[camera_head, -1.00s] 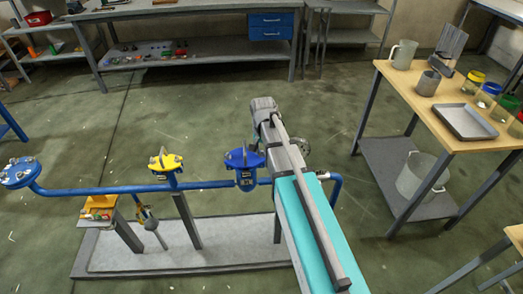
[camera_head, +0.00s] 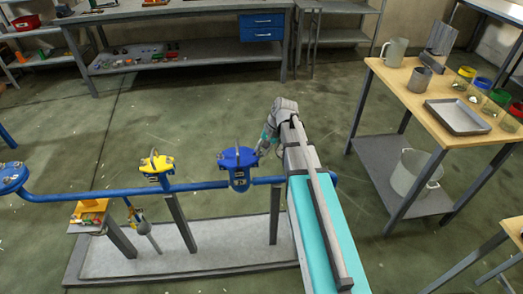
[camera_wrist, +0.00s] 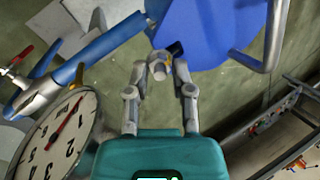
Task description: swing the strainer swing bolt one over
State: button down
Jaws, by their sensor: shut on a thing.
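The blue strainer (camera_head: 239,172) stands on the blue pipe run, with a grey handle over its lid. Its blue lid (camera_wrist: 205,30) fills the upper part of the wrist view, with the curved handle (camera_wrist: 276,35) at right. My gripper (camera_head: 264,147) is at the right edge of the lid in the head view. In the wrist view my gripper (camera_wrist: 160,62) is shut on a small pale swing bolt (camera_wrist: 158,71) beside the lid's rim. The bolt's lower part is hard to make out.
A pressure gauge (camera_wrist: 62,138) sits close at lower left in the wrist view, near the pipe (camera_wrist: 95,50). A yellow-topped fitting (camera_head: 156,164) stands left along the pipe. A wooden table (camera_head: 420,98) with jars and a tray is at right.

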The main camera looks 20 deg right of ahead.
jog(key=c, duration=0.7)
grip_release()
jog(key=shift+c, duration=0.2)
jog(key=shift+a+r, duration=0.1)
jog(key=shift+a, duration=0.05)
jog(key=shift+w+a+r+h+p, duration=0.1)
jog(key=shift+a+r+h+p, duration=0.1)
jog(key=shift+a+h+p, duration=0.5)
jog(key=shift+w+a+g+h+p, duration=0.1)
jog(key=shift+a+g+h+p, duration=0.15)
jog(key=shift+h, duration=0.55)
jog(key=shift+a+g+h+p, duration=0.1)
jog(key=shift+a+h, duration=0.25)
jog(key=shift+h, duration=0.45)
jog(key=shift+d+r+p, duration=0.1)
jog(key=shift+r+p, duration=0.75)
jog(key=shift+r, duration=0.05)
notch_tip(320, 180, up, 12)
jog(key=p, duration=1.2)
